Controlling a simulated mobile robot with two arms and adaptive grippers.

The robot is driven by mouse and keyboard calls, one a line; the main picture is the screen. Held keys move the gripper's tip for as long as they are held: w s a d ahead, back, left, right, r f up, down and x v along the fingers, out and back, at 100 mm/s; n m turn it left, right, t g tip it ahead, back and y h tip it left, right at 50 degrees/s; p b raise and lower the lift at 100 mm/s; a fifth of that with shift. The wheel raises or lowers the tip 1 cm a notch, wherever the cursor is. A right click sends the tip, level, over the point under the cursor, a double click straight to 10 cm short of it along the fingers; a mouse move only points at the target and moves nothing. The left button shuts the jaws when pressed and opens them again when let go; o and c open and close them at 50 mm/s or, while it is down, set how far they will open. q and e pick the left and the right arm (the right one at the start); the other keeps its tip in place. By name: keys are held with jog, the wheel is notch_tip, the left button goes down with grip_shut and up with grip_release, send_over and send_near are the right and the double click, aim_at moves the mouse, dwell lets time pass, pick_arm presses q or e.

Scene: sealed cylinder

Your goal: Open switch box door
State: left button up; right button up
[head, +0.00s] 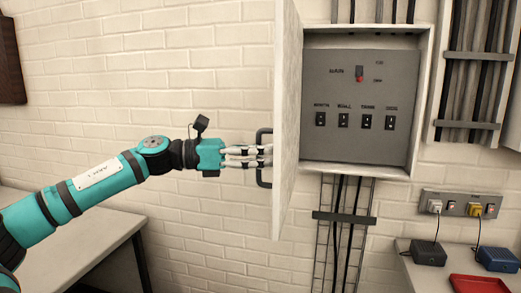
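The grey switch box (392,100) is on the brick wall, its front panel with a main switch and several smaller switches in plain view. Its pale door (287,110) stands swung out at the box's left side, seen nearly edge-on. A dark bar handle (263,180) is on the door's left-facing side. My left gripper (268,157) reaches in from the left, with its fingers across the middle of the handle and close to the door. The fingers hide part of the bar, so I cannot tell whether they grip it. My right gripper is not in view.
Cables run down a wire tray (343,230) below the box. A cable duct (477,75) and a socket panel (461,205) are to the right. Small boxes and a red tray (484,284) are on the right bench. A table (80,235) is at the lower left.

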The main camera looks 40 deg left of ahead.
aim_at(282, 110)
pick_arm(q)
jog(key=shift+r, duration=0.15)
notch_tip(282, 110, up, 10)
jog(key=shift+f, duration=0.15)
dwell(0.4)
dwell(0.4)
